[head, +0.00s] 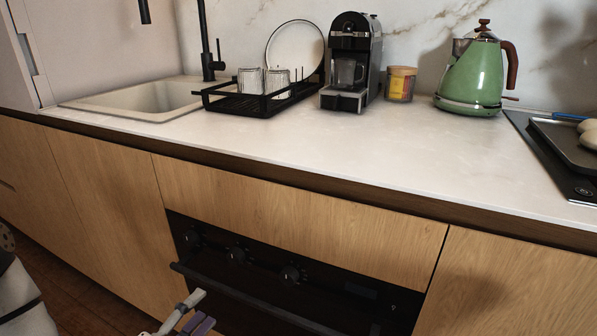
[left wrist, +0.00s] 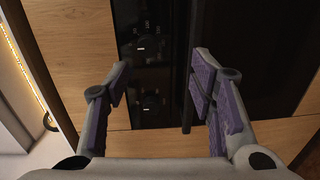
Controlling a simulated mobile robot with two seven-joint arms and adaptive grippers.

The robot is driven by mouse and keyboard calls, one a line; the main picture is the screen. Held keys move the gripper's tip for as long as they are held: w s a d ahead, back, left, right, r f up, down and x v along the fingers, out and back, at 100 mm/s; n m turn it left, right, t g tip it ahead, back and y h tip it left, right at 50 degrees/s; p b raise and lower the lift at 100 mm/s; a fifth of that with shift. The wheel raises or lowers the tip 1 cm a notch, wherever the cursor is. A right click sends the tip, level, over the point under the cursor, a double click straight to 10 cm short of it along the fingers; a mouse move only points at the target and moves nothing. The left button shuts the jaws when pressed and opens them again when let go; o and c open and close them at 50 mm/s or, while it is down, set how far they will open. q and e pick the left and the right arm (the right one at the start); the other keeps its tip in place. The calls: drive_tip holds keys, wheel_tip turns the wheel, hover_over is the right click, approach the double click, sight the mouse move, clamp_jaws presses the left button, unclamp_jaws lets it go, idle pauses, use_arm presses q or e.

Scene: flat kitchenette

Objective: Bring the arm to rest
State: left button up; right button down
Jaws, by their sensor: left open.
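My left gripper (head: 190,314) shows at the bottom edge of the head view, low in front of the dark oven front. I cannot tell how far the fingertips are from the handle. Part of my arm shows at the lower left of the head view. My right gripper is in neither view.
The oven handle (head: 270,308) juts out close to the gripper. Above is a white counter (head: 330,150) with a sink (head: 140,101), a dish rack (head: 258,103), a coffee machine (head: 351,62), a jar (head: 400,84), a green kettle (head: 474,75) and a tray (head: 565,140). The counter's middle front is clear.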

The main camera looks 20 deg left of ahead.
use_arm(q)
drive_tip(key=s+d+f+m+g+h+p, duration=0.2)
drive_tip(key=s+d+f+m+g+p, duration=0.4)
drive_tip(key=s+d+m+g, duration=0.6)
drive_tip(key=s+a+r+m+g+y+p, duration=0.1)
drive_tip(key=s+m+g+y, duration=0.1)
drive_tip(key=s, duration=0.9)
drive_tip(key=s+a+r+m+g+y+p, duration=0.1)
drive_tip(key=s+g, duration=0.4)
drive_tip(key=s, duration=0.5)
drive_tip(key=shift+s+a+r+m+g+y, duration=0.15)
drive_tip(key=shift+s+a+m+g+y, duration=0.2)
drive_tip(key=shift+m, duration=0.35)
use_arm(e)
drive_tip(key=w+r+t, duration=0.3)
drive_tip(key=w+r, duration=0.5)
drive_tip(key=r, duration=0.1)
use_arm(q)
drive_tip(key=shift+d, duration=0.1)
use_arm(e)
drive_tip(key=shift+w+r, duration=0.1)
